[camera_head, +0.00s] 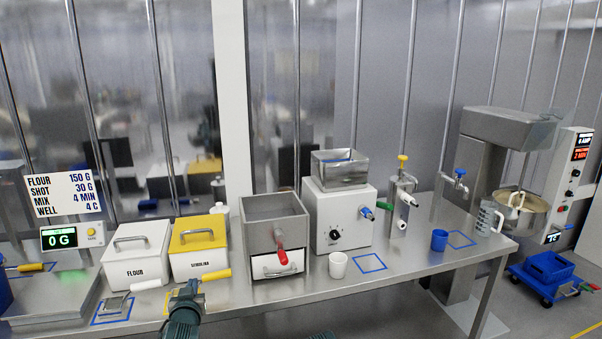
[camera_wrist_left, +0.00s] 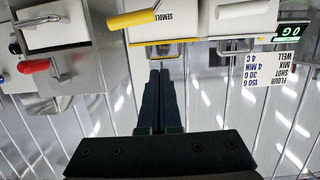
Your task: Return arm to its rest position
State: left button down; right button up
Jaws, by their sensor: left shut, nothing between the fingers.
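My left gripper (camera_head: 188,288) is low in the head view, in front of the yellow-lidded semolina bin (camera_head: 199,262). In the left wrist view its two dark fingers (camera_wrist_left: 160,85) lie together with nothing between them. A yellow-handled scoop (camera_head: 215,275) lies by the semolina bin, close to the gripper. The yellow handle also shows in the left wrist view (camera_wrist_left: 132,18), off to the side of the fingertips. My arm partly hides the table edge and the scoop's surroundings. My right gripper is not seen.
The white flour bin (camera_head: 136,268) stands left of the semolina bin. A steel hopper box (camera_head: 274,222) with a red handle stands to the right. A white cup (camera_head: 338,265) and a blue cup (camera_head: 439,240) stand farther right. The scale display (camera_head: 70,236) reads 0 G.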

pick_arm(q)
jog(key=s+d+f+m+g+h, duration=0.1)
jog(key=s+d+f+g, duration=0.25)
jog(key=d+f, duration=0.25)
jog(key=s+d+f+m+g+h, duration=0.1)
jog(key=s+d+f+g, duration=0.1)
jog(key=d+f+g, duration=0.3)
jog(key=s+d+f+m+g, duration=0.2)
jog(key=s+d+f+g, duration=0.1)
jog(key=s+d, duration=0.3)
jog(key=s+d+f+m+g, duration=0.2)
jog(key=s+d+f+g, duration=0.1)
jog(key=s, duration=0.8)
jog(key=d+g, duration=0.1)
jog(key=d, duration=0.1)
jog(key=shift+s+d+f+m, duration=0.15)
jog(key=shift+s+d+m, duration=0.15)
jog(key=shift+d, duration=0.1)
jog(key=shift+h, duration=0.3)
